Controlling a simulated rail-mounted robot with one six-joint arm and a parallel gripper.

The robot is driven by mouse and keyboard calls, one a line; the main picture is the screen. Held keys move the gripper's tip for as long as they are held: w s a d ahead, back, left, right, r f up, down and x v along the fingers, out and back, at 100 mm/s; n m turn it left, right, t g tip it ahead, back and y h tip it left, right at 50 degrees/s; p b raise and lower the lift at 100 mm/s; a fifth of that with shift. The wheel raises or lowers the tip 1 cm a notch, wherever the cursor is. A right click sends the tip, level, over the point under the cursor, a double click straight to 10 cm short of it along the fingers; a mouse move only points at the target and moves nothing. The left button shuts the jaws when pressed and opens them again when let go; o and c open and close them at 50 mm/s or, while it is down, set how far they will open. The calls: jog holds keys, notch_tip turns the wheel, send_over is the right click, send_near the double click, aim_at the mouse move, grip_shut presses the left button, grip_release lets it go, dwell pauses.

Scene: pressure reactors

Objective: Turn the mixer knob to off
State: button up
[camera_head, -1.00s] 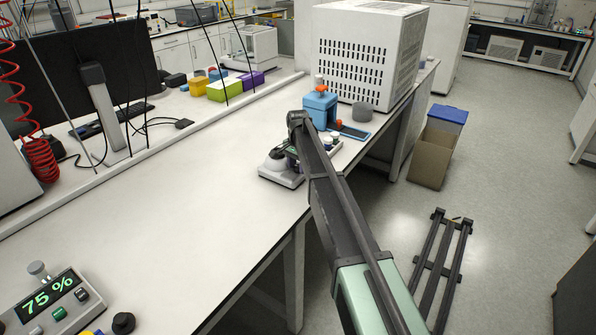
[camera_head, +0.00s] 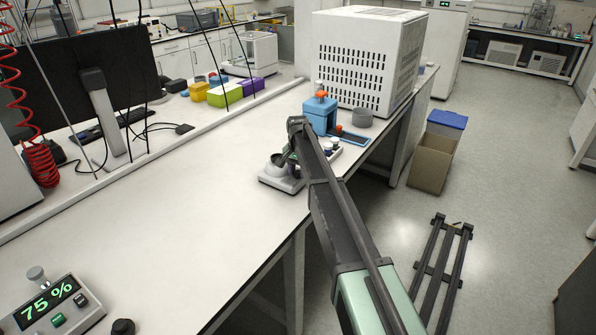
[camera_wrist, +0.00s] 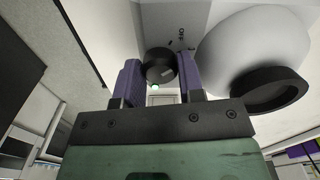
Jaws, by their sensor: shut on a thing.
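The mixer (camera_head: 279,180) is a small white device near the right edge of the bench, partly hidden by my arm. A rounded white vessel with a black rim (camera_wrist: 268,90) sits right of the knob. My gripper (camera_wrist: 160,74) has its two purple fingers on either side of the knob and is shut on it. A small green light shows just below the knob. In the head view, the knob and fingertips are hidden.
A blue device with an orange top (camera_head: 320,112) and a grey round pot (camera_head: 362,117) stand behind the mixer, before a big white vented box (camera_head: 365,60). A controller reading 75 % (camera_head: 50,303) sits at the front left. The bench middle is clear.

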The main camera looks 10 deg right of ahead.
aim_at(298, 172)
jog(key=n, duration=0.4)
jog(key=shift+n, duration=0.3)
dwell(0.3)
jog(key=o, duration=0.6)
jog(key=shift+o, duration=0.2)
notch_tip(298, 172, up, 11)
jog(key=p, duration=1.1)
jog(key=shift+f+n, duration=0.1)
jog(key=shift+n, duration=0.2)
